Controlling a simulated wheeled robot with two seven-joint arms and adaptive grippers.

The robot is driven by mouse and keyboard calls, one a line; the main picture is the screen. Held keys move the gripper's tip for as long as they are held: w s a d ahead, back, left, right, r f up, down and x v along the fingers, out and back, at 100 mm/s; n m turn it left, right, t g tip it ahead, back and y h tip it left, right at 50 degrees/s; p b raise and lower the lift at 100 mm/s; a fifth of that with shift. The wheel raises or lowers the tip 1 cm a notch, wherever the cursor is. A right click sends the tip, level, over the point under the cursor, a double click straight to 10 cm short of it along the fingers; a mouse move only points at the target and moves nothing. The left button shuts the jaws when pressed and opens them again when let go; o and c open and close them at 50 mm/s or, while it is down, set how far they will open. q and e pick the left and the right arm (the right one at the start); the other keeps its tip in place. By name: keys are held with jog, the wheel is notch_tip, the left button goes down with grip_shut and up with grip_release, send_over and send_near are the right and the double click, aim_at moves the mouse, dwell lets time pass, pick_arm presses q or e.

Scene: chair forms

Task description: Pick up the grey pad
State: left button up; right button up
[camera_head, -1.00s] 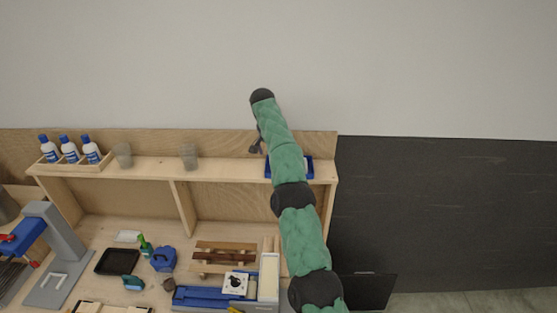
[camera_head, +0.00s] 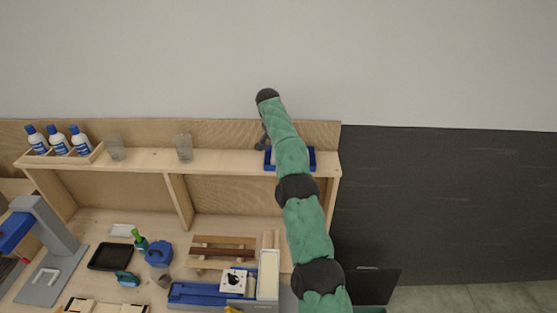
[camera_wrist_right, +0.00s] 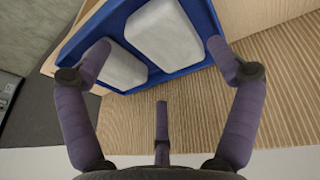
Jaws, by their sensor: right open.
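Two pale grey pads lie side by side in a blue tray (camera_head: 312,158) on the right end of the wooden shelf. The wrist view shows the larger-looking pad (camera_wrist_right: 165,38) in the middle and the other pad (camera_wrist_right: 122,70) to its left, inside the tray's rim (camera_wrist_right: 205,62). My right gripper (camera_wrist_right: 158,50) is open and empty, its fingers spread on both sides of the pads in that view. I cannot tell whether they touch.
Bottles in a wooden holder (camera_head: 88,157) and two clear cups (camera_head: 184,148) stand on the shelf to the left. The bench below holds a black tray (camera_head: 110,256), a blue vise-like tool (camera_head: 205,292) and small items. A wall rises behind the shelf.

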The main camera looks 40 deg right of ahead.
jog(key=x, duration=0.3)
jog(key=shift+d+f, duration=0.1)
jog(key=shift+f, duration=0.3)
jog(key=shift+w+d+f, duration=0.1)
jog(key=shift+f, duration=0.05)
jog(key=shift+c, duration=0.9)
jog(key=c, duration=0.5)
